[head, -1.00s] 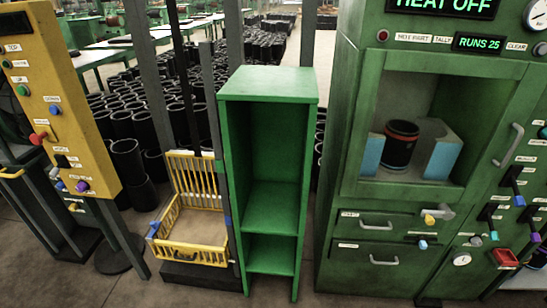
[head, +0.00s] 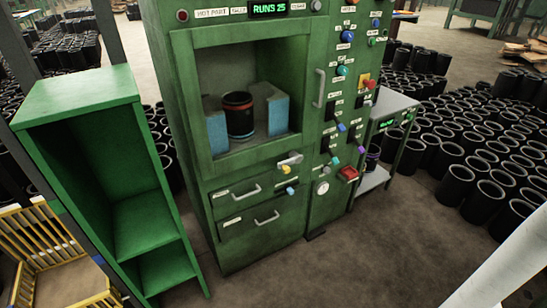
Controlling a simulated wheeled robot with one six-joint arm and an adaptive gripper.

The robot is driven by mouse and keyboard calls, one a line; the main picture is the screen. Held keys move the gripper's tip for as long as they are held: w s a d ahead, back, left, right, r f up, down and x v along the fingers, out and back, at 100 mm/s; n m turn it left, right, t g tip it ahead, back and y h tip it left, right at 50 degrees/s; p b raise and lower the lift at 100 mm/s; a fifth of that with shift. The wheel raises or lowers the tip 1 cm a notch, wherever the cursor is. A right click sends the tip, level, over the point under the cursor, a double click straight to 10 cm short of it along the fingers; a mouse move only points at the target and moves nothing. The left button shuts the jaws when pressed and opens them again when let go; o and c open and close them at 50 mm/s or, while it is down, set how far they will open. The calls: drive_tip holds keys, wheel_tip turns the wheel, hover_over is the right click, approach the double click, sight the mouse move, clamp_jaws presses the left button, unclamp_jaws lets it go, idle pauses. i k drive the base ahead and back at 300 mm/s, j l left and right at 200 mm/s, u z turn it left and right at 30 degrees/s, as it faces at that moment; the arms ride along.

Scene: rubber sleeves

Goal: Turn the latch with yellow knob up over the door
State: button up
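The latch with the yellow knob (head: 285,169) is on the front of the green machine (head: 262,245), just below the lower right corner of the window opening. Its grey body (head: 291,158) lies roughly sideways, with the yellow knob at its left, lower side. It is small here, so its exact angle is hard to tell. The door frame (head: 181,90) surrounds the opening above it, and a grey handle (head: 319,88) is on its right side. A black sleeve (head: 239,115) stands inside between blue-faced blocks. My gripper is not in view.
A similar latch with a blue knob (head: 290,190) sits below, beside two drawers with handles (head: 267,218). Knobs and switches cover the right panel. A green shelf (head: 80,95) stands left, a small side table (head: 391,105) right. The floor in front (head: 370,255) is clear.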

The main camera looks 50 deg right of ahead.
sight(295, 157)
drive_tip(key=i+z, duration=0.2)
drive_tip(key=z, duration=0.2)
drive_tip(key=i+j+z, duration=0.15)
drive_tip(key=z, duration=0.2)
drive_tip(key=i+j+z, duration=0.15)
drive_tip(key=z, duration=0.25)
